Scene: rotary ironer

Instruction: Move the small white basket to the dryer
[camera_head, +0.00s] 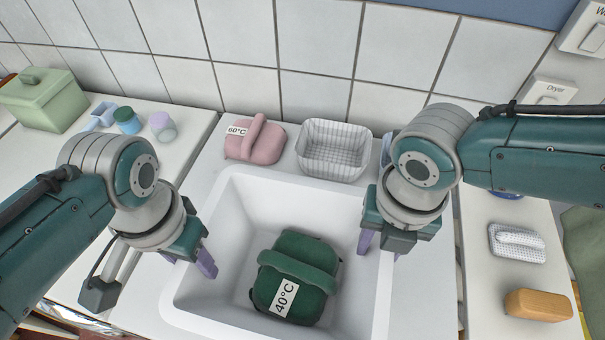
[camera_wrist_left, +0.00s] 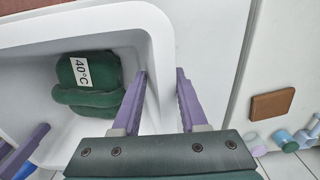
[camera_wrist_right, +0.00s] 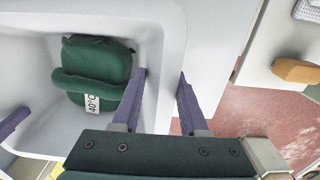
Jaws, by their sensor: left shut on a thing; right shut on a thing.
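A white basket (camera_head: 235,195) with solid walls is at the centre of the head view, with a green bundle (camera_head: 300,270) marked 40°C inside. My left gripper (camera_head: 187,258) is shut on its left wall, one finger inside and one outside. My right gripper (camera_head: 380,247) is shut on its right wall in the same way. The basket's rim also shows in the left wrist view (camera_wrist_left: 155,30) and the right wrist view (camera_wrist_right: 176,60). I cannot tell whether its base touches the counter.
Behind the basket are a pink bundle (camera_head: 255,140) marked 60°C and a small wire basket (camera_head: 335,150). A green box (camera_head: 42,98) and small cups (camera_head: 127,120) stand at the left.

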